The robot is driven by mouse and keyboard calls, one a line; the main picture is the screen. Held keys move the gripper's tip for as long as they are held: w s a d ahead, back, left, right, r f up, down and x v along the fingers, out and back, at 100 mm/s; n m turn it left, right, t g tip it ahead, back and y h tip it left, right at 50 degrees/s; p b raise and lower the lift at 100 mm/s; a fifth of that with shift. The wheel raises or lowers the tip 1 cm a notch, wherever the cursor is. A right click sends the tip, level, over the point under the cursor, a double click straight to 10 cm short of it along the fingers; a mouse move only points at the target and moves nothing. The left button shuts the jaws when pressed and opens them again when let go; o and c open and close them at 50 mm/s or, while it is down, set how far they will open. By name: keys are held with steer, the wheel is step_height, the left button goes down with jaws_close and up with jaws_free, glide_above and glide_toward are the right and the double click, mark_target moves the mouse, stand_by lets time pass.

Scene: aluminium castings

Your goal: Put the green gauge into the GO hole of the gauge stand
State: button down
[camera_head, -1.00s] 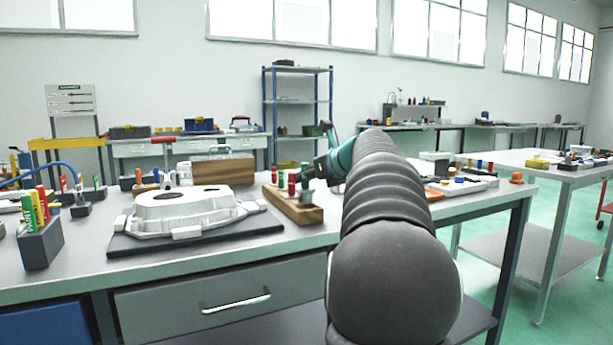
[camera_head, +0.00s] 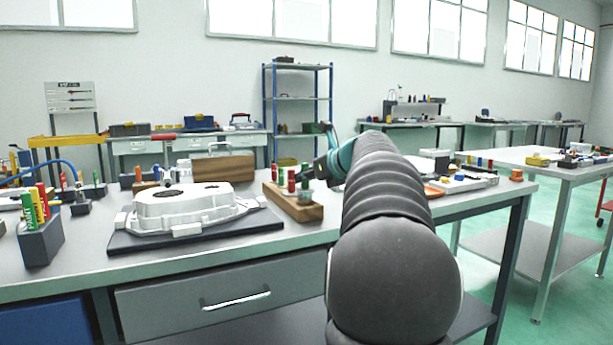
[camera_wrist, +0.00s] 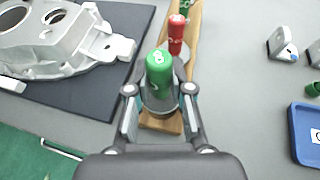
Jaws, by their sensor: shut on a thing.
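The wooden gauge stand (camera_head: 309,213) sits on the bench to the right of the casting. It runs lengthwise under my gripper in the wrist view (camera_wrist: 165,124). My gripper (camera_wrist: 160,92) is shut on the green gauge (camera_wrist: 159,70), which is about upright over the near end of the stand. The fingers hide the gauge's lower part, so I cannot tell whether it is in a hole. A red gauge (camera_wrist: 177,35) and another green one (camera_wrist: 184,8) stand farther along. No GO marking is readable.
A pale aluminium casting (camera_head: 188,207) lies on a dark mat (camera_head: 125,243) to the left.

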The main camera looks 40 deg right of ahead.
mark_target(308, 188)
steer(key=shift+f+b, duration=0.85)
steer(key=shift+f, duration=0.8)
steer(key=c, duration=1)
jaws_free()
steer(key=shift+o, duration=0.2)
steer(key=shift+s, duration=0.1)
steer(key=v, duration=1.2)
